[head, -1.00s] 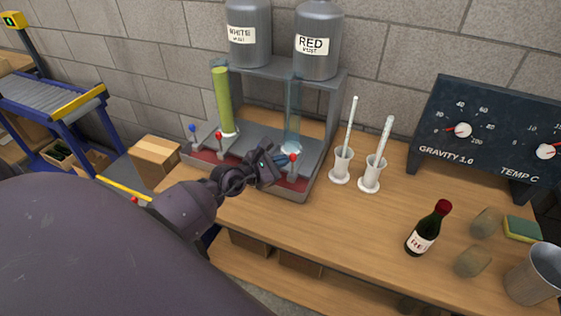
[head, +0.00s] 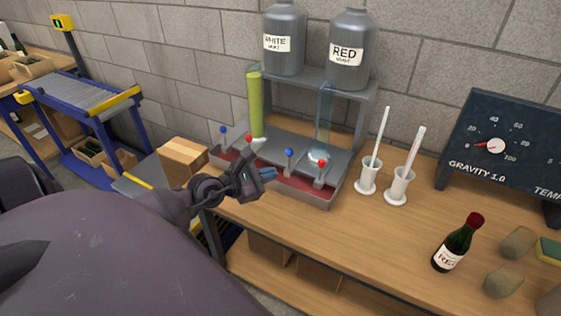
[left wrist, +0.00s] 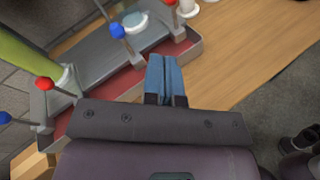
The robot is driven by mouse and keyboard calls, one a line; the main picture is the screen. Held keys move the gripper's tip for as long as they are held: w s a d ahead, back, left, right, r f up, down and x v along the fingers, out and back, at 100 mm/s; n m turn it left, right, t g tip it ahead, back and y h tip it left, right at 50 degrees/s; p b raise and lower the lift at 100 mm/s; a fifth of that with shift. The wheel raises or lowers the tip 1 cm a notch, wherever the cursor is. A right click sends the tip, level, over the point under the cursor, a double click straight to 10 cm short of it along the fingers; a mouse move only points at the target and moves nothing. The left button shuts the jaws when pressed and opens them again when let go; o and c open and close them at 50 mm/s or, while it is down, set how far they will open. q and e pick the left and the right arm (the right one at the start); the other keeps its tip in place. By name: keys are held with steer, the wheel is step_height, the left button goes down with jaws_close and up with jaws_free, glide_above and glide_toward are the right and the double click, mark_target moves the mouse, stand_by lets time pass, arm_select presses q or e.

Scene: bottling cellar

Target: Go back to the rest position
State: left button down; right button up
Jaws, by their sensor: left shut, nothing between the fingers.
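My left gripper (head: 268,174) shows in the head view at the front edge of the bottling stand, over the edge of the wooden bench. Its blue fingers (left wrist: 165,78) are together and empty in the left wrist view. The stand's red tray (head: 312,190) lies just beyond the fingers, with red and blue knobbed levers, such as the blue one (head: 289,153), rising from it. The fingers look apart from the levers. My right gripper is not in view.
WHITE (head: 284,42) and RED (head: 351,50) must tanks stand on the rack. A cardboard box (head: 182,160) and roller conveyor (head: 84,98) are left.

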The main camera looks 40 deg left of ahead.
arm_select(q)
steer(key=s+d+f+m+g+y, duration=0.1)
steer(key=s+d+f+m, duration=0.5)
steer(key=m, duration=0.8)
steer(key=s+d+f+m+g+y, duration=0.2)
steer(key=s+d+f+m, duration=0.4)
steer(key=f+m, duration=0.5)
steer(key=s+m+y, duration=0.1)
steer(key=m, duration=0.2)
steer(key=shift+s+d+m, duration=0.25)
steer(key=shift+s+m, duration=0.05)
steer(key=shift+m, duration=0.1)
steer(key=shift+f, duration=0.1)
